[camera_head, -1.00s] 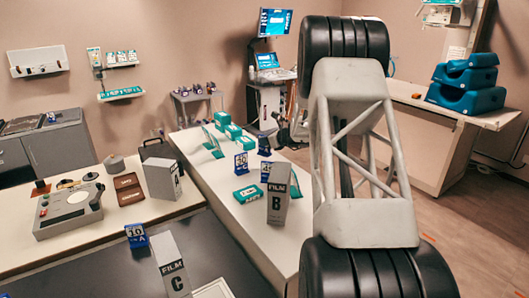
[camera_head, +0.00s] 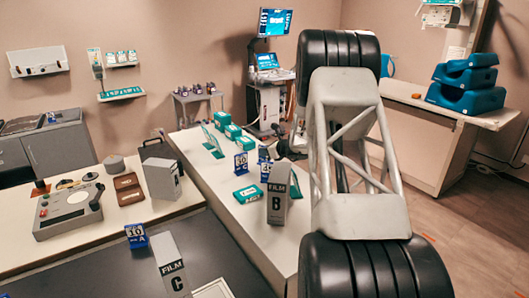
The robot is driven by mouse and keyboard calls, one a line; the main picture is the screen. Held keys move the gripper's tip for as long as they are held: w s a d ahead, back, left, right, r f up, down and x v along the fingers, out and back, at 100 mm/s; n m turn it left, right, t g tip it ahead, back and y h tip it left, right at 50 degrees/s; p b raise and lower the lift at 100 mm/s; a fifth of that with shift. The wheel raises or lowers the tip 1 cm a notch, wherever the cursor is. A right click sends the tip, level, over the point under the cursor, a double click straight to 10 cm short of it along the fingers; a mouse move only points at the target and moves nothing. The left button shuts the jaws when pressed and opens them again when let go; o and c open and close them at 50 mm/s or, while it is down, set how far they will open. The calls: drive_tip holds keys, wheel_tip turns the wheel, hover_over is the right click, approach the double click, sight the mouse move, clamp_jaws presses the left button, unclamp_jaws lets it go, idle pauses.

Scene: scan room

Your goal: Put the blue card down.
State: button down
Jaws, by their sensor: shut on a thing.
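Several blue number cards stand in the room. A blue card (camera_head: 264,152) is at the far side of the white table, just left of my gripper (camera_head: 284,149). My gripper is small and mostly hidden behind my arm. It is shut on this card, whose lower part overlaps another blue card (camera_head: 265,169) in this view. I cannot tell whether the held card touches the tabletop. A blue card marked 50 (camera_head: 241,163) stands upright to the left. A blue card marked 10 A (camera_head: 136,236) stands on the dark surface at the front left.
A FILM C box (camera_head: 172,264) stands on the dark surface. A control panel (camera_head: 69,210) lies at left. The white table's near left part is bare.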

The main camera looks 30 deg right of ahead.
drive_tip(key=c, duration=1.2)
unclamp_jaws()
drive_tip(key=shift+f, duration=0.1)
drive_tip(key=shift+o, duration=0.2)
drive_tip(key=shift+r, duration=0.2)
drive_tip(key=v, duration=1.2)
drive_tip(key=shift+d, duration=0.1)
